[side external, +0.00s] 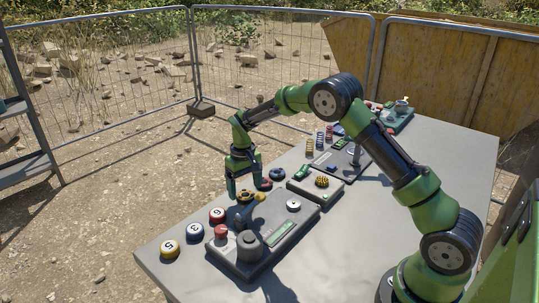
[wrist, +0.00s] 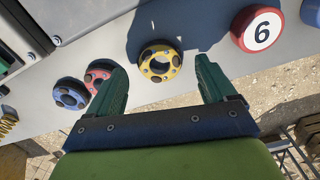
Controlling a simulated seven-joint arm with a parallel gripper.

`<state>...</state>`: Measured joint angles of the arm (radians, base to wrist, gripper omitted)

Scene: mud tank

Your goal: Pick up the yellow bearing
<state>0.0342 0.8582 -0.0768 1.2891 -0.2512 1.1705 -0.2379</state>
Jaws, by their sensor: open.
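The yellow bearing (wrist: 148,68) is a ring with dark spots and an open centre, lying flat on the grey table in the wrist view. My gripper (wrist: 161,64) is open, with its two green fingers apart on the left and right of the bearing in the picture. The bearing shows between the fingertips; no contact is visible. In the side external view my gripper (side external: 246,188) points down over the table's left edge. The bearing is small and shaded there and hard to make out.
A blue bearing (wrist: 70,95) and a red bearing (wrist: 98,74) lie close by my left finger. A red-rimmed disc marked 6 (wrist: 256,29) lies to the right. A grey control panel (side external: 262,243) stands beside them. A wire fence (side external: 110,70) surrounds the area.

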